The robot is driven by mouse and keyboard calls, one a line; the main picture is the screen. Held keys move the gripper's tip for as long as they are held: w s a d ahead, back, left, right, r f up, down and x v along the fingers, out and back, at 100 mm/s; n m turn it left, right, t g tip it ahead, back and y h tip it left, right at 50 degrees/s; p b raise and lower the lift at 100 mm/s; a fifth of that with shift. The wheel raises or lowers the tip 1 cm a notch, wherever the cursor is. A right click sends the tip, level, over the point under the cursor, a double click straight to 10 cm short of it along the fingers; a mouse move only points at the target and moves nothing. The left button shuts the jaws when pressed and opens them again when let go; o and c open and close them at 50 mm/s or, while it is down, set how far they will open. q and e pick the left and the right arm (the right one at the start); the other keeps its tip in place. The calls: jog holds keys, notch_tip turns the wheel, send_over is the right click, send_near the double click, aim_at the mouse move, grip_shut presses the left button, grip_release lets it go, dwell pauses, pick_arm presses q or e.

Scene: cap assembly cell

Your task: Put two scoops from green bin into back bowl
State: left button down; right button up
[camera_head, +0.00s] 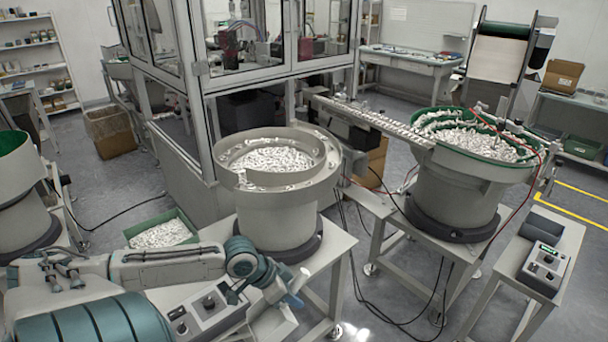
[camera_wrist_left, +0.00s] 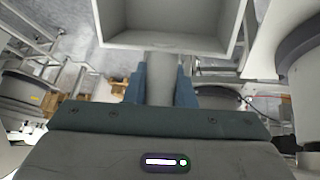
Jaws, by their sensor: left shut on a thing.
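My left gripper (camera_head: 287,288) is low beside the stand of the middle bowl. In the left wrist view its blue fingers (camera_wrist_left: 160,84) are shut on the handle of a pale grey scoop (camera_wrist_left: 165,41). The visible inside of the scoop looks empty. The scoop also shows in the head view (camera_head: 272,326). The green bin (camera_head: 191,223), with white caps in it, is at the left behind my left arm. The middle grey bowl (camera_head: 275,195) holds white parts. Another bowl, with a green rim (camera_head: 470,165) and white parts, stands at the right. I cannot tell which is the back bowl. My right gripper is out of view.
A control box (camera_head: 207,308) sits in front of the middle bowl, close to my left gripper. A glass-walled machine (camera_head: 270,75) stands behind. A feed track (camera_head: 375,120) runs between the machine and the right bowl. Cables hang below the stands.

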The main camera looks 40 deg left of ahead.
pick_arm(q)
jog(key=w+a+r+p, duration=0.1)
jog(key=a+r, duration=0.4)
jog(key=r, duration=0.2)
jog(key=shift+w+g, duration=0.35)
jog(key=shift+g, duration=0.05)
jog(key=shift+r, duration=0.15)
